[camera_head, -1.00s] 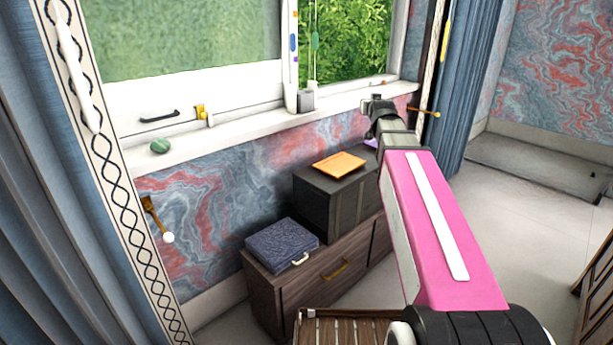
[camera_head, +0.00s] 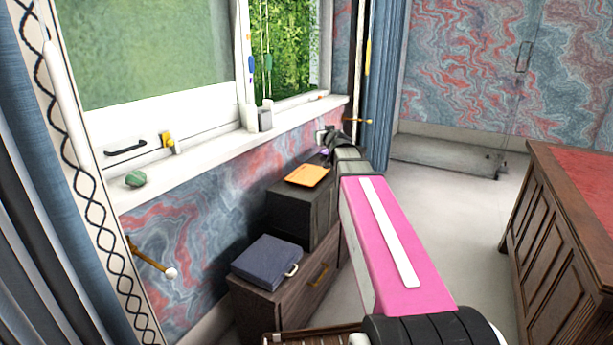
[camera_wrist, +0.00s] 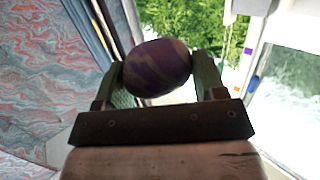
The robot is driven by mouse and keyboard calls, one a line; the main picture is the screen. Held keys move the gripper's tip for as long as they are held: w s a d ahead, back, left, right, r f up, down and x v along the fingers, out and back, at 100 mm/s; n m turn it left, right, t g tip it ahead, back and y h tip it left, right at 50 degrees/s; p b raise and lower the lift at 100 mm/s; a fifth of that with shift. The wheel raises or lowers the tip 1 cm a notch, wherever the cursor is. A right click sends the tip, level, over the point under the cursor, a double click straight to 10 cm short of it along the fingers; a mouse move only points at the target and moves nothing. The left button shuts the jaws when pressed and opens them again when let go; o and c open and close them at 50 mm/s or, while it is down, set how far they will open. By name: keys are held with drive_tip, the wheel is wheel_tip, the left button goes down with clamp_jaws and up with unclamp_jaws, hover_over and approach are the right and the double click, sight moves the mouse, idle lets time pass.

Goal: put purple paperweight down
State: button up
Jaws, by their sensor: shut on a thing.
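The purple paperweight (camera_wrist: 155,62), rounded with pale streaks, is between the two fingers of my gripper (camera_wrist: 158,76) in the wrist view. The fingers are shut on its sides. In the head view my gripper (camera_head: 325,136) is small and far off at the end of my pink arm, near the window sill and beyond the dark box. The paperweight cannot be clearly made out there. A small purple patch shows beside my arm near the box, but I cannot tell what it is.
An orange folder (camera_head: 307,175) lies on the dark box (camera_head: 288,213). A blue case (camera_head: 265,259) lies on the wooden cabinet (camera_head: 310,290). The sill (camera_head: 200,158) holds a green stone (camera_head: 135,179) and a grey cup (camera_head: 265,119). A red-topped desk (camera_head: 575,185) stands right; floor between is clear.

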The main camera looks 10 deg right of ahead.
drive_tip(key=shift+w+d+f+n+y, duration=0.2)
drive_tip(key=shift+d+f+y, duration=0.1)
drive_tip(key=shift+d+f, duration=0.25)
drive_tip(key=shift+w+d+f+n+y, duration=0.1)
drive_tip(key=shift+d+f+n+y, duration=0.15)
drive_tip(key=shift+f, duration=0.4)
drive_tip(key=d+f+n+g+y, duration=0.4)
drive_tip(key=n+y, duration=0.3)
drive_tip(key=y, duration=0.2)
drive_tip(key=shift+w+f+g, duration=0.25)
drive_tip(key=shift+w+g, duration=0.15)
drive_tip(key=shift+g, duration=0.1)
drive_tip(key=shift+s+d+r+n+g+y, duration=0.25)
drive_tip(key=shift+d+n+g+y, duration=0.2)
drive_tip(key=shift+n+g+y, duration=0.25)
drive_tip(key=shift+s+d+r+n+g+y, duration=0.15)
drive_tip(key=shift+s+d+n+g+y, duration=0.1)
drive_tip(key=shift+d+n+g+y, duration=0.3)
hover_over(316, 175)
wheel_tip(316, 175, down, 7)
drive_tip(key=shift+r, duration=0.15)
drive_tip(key=shift+a+f, duration=0.1)
drive_tip(key=shift+f, duration=1.95)
